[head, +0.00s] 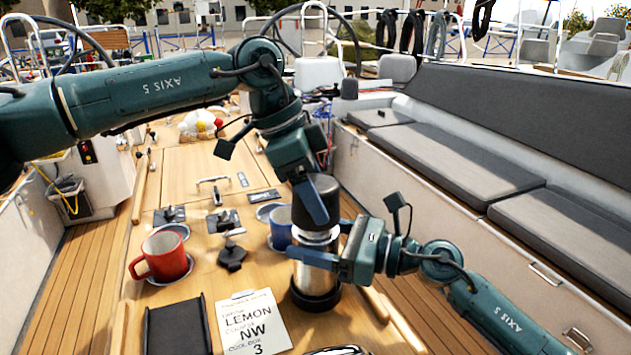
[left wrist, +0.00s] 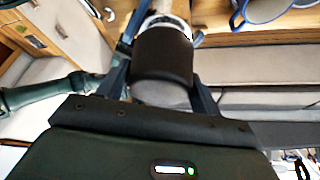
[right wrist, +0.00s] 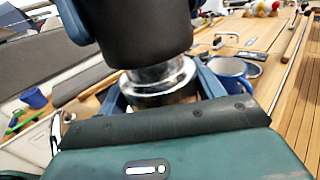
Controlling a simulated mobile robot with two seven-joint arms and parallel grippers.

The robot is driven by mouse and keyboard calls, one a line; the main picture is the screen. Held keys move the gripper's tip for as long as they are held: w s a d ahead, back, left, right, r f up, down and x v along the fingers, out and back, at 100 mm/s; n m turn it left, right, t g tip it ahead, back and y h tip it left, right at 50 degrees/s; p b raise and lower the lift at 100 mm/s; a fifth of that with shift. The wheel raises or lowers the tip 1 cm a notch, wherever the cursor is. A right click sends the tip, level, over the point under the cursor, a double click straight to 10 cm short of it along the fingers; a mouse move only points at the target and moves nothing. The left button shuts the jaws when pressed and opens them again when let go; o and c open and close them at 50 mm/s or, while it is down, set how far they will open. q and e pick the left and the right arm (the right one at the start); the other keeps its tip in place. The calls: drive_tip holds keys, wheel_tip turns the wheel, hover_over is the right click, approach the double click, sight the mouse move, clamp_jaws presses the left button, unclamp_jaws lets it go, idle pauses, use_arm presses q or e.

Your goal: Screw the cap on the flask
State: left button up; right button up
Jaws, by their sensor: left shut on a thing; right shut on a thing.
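The steel flask (head: 317,278) stands upright on the wooden table, with a dark band at its base. My right gripper (head: 322,252) is shut around its upper body from the right; the steel shoulder also shows in the right wrist view (right wrist: 160,88). The black cap (head: 325,188) is upright over the flask's mouth, in line with it. My left gripper (head: 316,208) is shut on the cap from above; the cap fills the middle of the left wrist view (left wrist: 163,58). Some steel neck shows below the cap in the right wrist view. I cannot tell whether the threads are engaged.
A blue mug (head: 280,228) stands close behind the flask on its left. A red mug (head: 164,256) on a saucer, a note card (head: 252,322) and a black folder (head: 177,328) are further left. A grey cushioned bench (head: 450,150) runs along the right.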

use_arm(q)
drive_tip(key=shift+f, duration=0.6)
idle(0.5)
